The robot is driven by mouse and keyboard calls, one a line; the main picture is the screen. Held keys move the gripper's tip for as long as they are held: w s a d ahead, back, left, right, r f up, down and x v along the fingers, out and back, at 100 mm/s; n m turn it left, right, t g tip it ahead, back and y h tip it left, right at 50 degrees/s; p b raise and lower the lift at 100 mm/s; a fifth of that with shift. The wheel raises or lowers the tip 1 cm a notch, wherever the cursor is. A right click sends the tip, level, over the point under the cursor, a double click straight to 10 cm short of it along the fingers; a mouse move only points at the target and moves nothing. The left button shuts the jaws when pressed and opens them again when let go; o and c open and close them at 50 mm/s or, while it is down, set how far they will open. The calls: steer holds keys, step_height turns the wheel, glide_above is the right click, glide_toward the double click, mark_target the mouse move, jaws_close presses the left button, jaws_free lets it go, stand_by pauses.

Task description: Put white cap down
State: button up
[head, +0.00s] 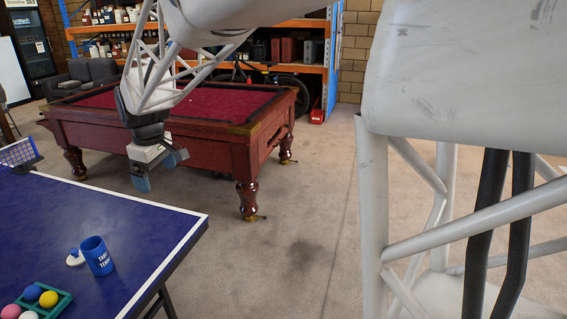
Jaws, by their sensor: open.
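A small white round piece with a blue part on top (75,257), which looks like the white cap, lies on the blue table-tennis table (150,222). It sits just left of a blue cup (96,256) with white lettering; I cannot tell whether they touch. My gripper (160,172) hangs above and beyond the table's far edge, up and to the right of the cap. Its jaws are open with nothing between them, and it is well apart from the cap and the cup.
A green tray (62,304) with several coloured balls is at the table's lower left. A net (20,152) stands at the left. A red pool table (190,152) is behind my gripper, with shelves beyond. The table's right part is clear.

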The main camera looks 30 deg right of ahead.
steer(key=s+d+f+m, duration=0.1)
steer(key=s+d+m, duration=0.2)
steer(key=s, duration=0.9)
steer(key=s+d+f+m, duration=0.1)
steer(key=s+d+m, duration=0.2)
steer(key=s+d, duration=0.4)
steer(key=s+d+f+m+t, duration=0.1)
steer(key=s+d, duration=0.4)
steer(key=s, duration=1.2)
steer(key=f+m, duration=0.1)
steer(key=m, duration=0.1)
steer(key=shift+m, duration=0.3)
